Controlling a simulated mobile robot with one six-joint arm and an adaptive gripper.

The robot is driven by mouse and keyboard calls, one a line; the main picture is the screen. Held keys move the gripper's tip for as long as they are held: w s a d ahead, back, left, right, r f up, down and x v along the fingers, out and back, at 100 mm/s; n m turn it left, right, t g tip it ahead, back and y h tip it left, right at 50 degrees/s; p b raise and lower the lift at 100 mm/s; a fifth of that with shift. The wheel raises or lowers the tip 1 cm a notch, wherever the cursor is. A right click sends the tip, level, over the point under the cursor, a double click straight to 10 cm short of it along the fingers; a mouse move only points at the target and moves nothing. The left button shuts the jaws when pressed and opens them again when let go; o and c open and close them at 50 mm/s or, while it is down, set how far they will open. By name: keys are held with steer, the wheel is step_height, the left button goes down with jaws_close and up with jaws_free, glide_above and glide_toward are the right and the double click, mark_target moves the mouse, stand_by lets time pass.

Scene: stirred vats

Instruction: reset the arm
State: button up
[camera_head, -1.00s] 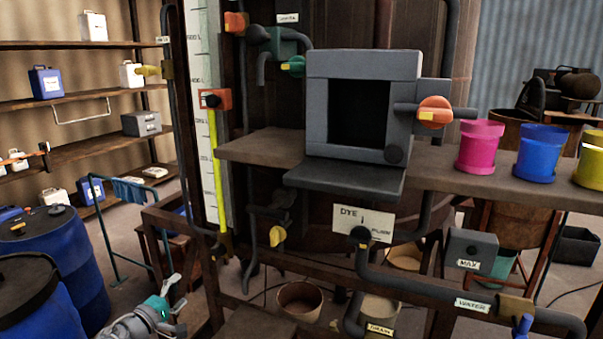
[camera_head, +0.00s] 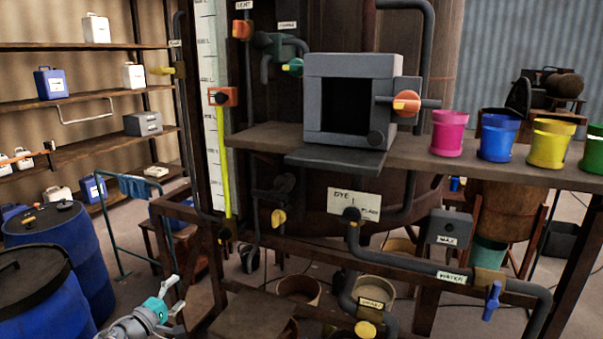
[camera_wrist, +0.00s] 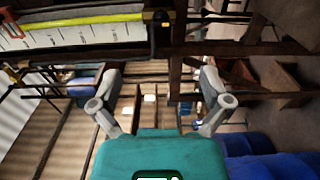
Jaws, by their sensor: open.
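My gripper (camera_head: 174,293) shows at the lower left of the head view, a light grey and teal end in front of the blue barrels. In the wrist view its two fingers (camera_wrist: 163,88) stand wide apart with nothing between them. It is open, empty and touches nothing that I can see. The rest of my arm is mostly out of the head view, past the lower edge.
Blue barrels (camera_head: 45,310) stand left of my gripper. A wooden frame with pipes and a low wooden board (camera_head: 252,316) is to its right. A grey box (camera_head: 350,100) and coloured pots (camera_head: 500,137) sit on the shelf. Storage shelves (camera_head: 85,95) stand behind.

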steer(key=w+d+f+m+g, duration=0.1)
steer(key=d+f+m+g, duration=0.2)
steer(key=d, duration=0.6)
steer(key=w+d+f+m+g+h, duration=0.1)
steer(key=w+d+f+g, duration=0.2)
steer(key=d, duration=0.6)
steer(key=d+f+m+g, duration=0.2)
steer(key=d+f+g, duration=0.25)
steer(key=d, duration=0.45)
steer(key=s+d+f+m+g+y, duration=0.3)
steer(key=s+d+f+y, duration=0.1)
steer(key=d, duration=0.6)
steer(key=s+d+f+m+g+y, duration=0.3)
steer(key=s+d, duration=0.4)
steer(key=d, duration=0.3)
steer(key=shift+d+f+m+y, duration=0.3)
steer(key=shift+f+m+y, duration=0.25)
steer(key=shift+m, duration=0.25)
